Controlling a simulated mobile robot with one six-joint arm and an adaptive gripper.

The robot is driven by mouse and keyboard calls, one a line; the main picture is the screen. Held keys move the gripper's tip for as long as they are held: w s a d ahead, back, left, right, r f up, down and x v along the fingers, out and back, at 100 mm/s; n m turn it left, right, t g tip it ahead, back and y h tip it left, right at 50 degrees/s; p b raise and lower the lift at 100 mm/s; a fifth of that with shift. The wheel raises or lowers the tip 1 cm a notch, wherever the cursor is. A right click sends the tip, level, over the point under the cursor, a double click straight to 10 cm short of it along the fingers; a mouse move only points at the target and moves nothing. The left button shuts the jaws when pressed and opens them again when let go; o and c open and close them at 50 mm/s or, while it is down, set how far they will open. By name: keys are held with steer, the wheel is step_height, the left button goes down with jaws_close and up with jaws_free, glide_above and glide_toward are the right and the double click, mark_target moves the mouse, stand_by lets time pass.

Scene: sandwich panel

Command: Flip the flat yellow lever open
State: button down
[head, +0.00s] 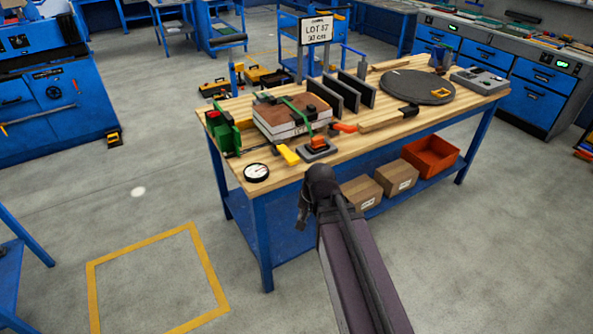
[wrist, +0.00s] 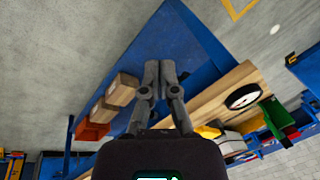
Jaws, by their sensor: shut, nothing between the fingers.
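The flat yellow lever (head: 288,154) lies at the front edge of the wooden workbench, in front of the strapped sandwich panel block (head: 290,122). A yellow part that looks like it shows in the wrist view (wrist: 208,131), partly cut off by my wrist housing. My gripper (wrist: 161,66) is shut and empty in the wrist view, its fingers together. In the head view my gripper (head: 302,216) hangs in front of the bench's front edge, right of and nearer than the lever, apart from it. My wrist partly hides it there.
On the bench top (head: 372,145) are a round dial gauge (head: 256,172), a green clamp (head: 222,132), a small block with an orange top (head: 318,145), dark upright plates (head: 345,92) and a grey disc (head: 415,87). Boxes (head: 362,191) and an orange bin (head: 430,157) sit below.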

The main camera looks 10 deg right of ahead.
steer(key=w+f+m+t+y+b, duration=0.25)
steer(key=w+m+t+b, duration=0.3)
steer(key=w+m, duration=0.5)
steer(key=m+t+b, duration=0.6)
steer(key=m+b, duration=0.1)
steer(key=m, duration=1)
glide_toward(296, 166)
steer(key=shift+s+a+r, duration=0.15)
steer(key=shift+s+r, duration=1.2)
steer(key=shift+s, duration=0.05)
steer(key=shift+w, duration=0.1)
steer(key=shift+b+x, duration=1.55)
steer(key=shift+x, duration=3.4)
steer(key=shift+f, duration=0.1)
